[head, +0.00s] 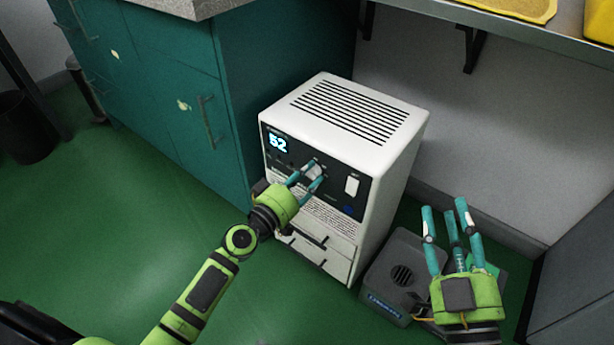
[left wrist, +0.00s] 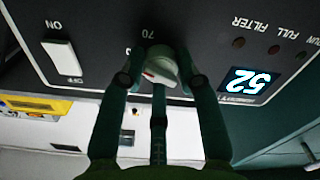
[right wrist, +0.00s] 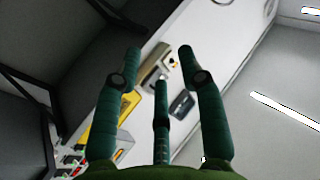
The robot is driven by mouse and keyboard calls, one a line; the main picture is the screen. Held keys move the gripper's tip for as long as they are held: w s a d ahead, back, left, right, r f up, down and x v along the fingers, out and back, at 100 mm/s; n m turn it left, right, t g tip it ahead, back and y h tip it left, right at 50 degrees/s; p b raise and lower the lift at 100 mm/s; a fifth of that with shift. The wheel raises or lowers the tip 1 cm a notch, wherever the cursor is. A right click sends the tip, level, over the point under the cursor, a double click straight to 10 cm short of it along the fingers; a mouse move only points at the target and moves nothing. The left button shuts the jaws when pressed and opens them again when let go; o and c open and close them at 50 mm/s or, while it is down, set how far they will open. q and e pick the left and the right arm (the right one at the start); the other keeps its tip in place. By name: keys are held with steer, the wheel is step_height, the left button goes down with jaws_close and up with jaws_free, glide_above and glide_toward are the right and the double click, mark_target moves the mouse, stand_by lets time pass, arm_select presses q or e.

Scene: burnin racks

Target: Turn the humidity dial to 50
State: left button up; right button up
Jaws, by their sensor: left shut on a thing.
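The white dehumidifier box (head: 385,168) stands on the green floor with a dark front panel. Its display (head: 278,143) reads 52, and the display also shows upside down in the left wrist view (left wrist: 248,82). The round pale humidity dial (left wrist: 160,68) has a red mark and sits on the panel, with a 70 printed near it. My left gripper (head: 308,172) is shut on the dial, its fingers on either side of it in the left wrist view. The fingers hide part of the dial and its scale. My right gripper (head: 448,218) is open and empty, right of the box.
A white ON/OFF switch (head: 352,186) is on the panel to the right of the dial. A dark grey unit (head: 398,272) stands on the floor beside the box. A teal cabinet (head: 230,95) is close at the left, and a shelf (head: 520,38) overhangs at the upper right.

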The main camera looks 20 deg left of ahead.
arm_select(q)
steer(key=n, duration=1.1)
steer(key=shift+s+d+f, duration=0.1)
steer(key=shift+d+f, duration=0.1)
steer(key=shift+d, duration=0.05)
steer(key=shift+n+p, duration=0.35)
steer(key=shift+n, duration=0.45)
arm_select(e)
steer(key=shift+w+d+f+g+h, duration=0.1)
steer(key=shift+d+f+g+h, duration=0.15)
steer(key=shift+f, duration=0.35)
steer(key=shift+w+d+f+g+h, duration=0.15)
steer(key=shift+f+g, duration=0.2)
steer(key=shift+f, duration=0.25)
steer(key=shift+w+d+f+g+h, duration=0.1)
steer(key=shift+f+g+h, duration=0.15)
steer(key=shift+f, duration=0.35)
arm_select(q)
steer(key=o, duration=1.2)
steer(key=shift+c, duration=0.2)
steer(key=shift+r, duration=0.15)
